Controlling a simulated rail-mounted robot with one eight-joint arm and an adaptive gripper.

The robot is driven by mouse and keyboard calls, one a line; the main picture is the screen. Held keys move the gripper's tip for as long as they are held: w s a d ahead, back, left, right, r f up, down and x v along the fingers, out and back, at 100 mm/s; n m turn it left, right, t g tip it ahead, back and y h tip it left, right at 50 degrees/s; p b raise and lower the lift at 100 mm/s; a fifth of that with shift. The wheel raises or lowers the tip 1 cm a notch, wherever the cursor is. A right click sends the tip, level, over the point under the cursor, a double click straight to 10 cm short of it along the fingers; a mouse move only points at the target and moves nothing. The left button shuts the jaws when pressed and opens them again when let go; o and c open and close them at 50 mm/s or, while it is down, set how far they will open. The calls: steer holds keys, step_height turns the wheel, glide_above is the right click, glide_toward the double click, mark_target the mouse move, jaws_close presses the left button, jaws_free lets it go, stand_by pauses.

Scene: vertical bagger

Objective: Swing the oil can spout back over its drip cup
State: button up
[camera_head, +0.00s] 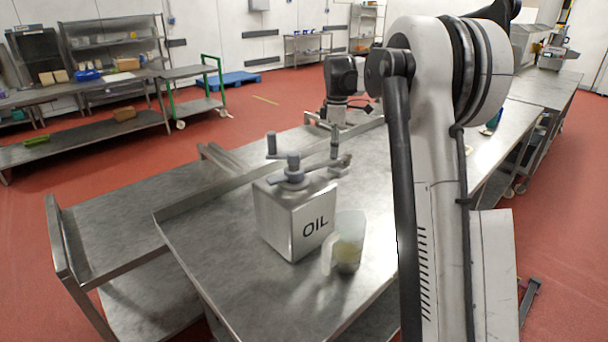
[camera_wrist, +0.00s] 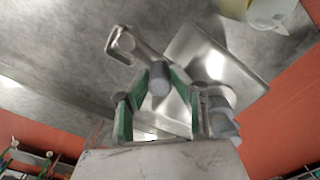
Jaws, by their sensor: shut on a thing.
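The oil can (camera_head: 290,218) is a square metal can marked OIL, upright on the steel table. Its metal spout (camera_head: 325,166) runs from the grey pivot on top out past the can's right side. In the wrist view the spout (camera_wrist: 125,46) ends in a squared, hooked tip. My gripper (camera_head: 334,136) is over the spout. In the wrist view my gripper's green-padded fingers (camera_wrist: 160,88) are shut on a grey upright knob (camera_wrist: 159,76) on the spout. A clear jug (camera_head: 349,238) with pale yellow liquid stands in front of the can's right side, apart from the spout tip. I cannot make out a separate drip cup.
A second lever with a grey knob (camera_head: 271,144) sticks up on the can's left side. The steel table (camera_head: 205,262) is bare left of the can. A raised rail (camera_head: 215,190) runs behind it. My arm hides part of the table at right.

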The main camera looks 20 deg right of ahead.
steer(key=shift+w+a+n, duration=0.15)
steer(key=shift+w+n, duration=0.35)
steer(key=shift+w, duration=0.15)
steer(key=shift+w+a+n, duration=0.15)
steer(key=shift+w+n, duration=0.35)
steer(key=shift+w, duration=0.15)
steer(key=o, duration=1.1)
steer(key=shift+r, duration=0.1)
step_height(320, 180, up, 5)
steer(key=p, duration=0.2)
steer(key=shift+p, duration=0.4)
step_height(320, 180, up, 12)
steer(key=shift+f, duration=0.1)
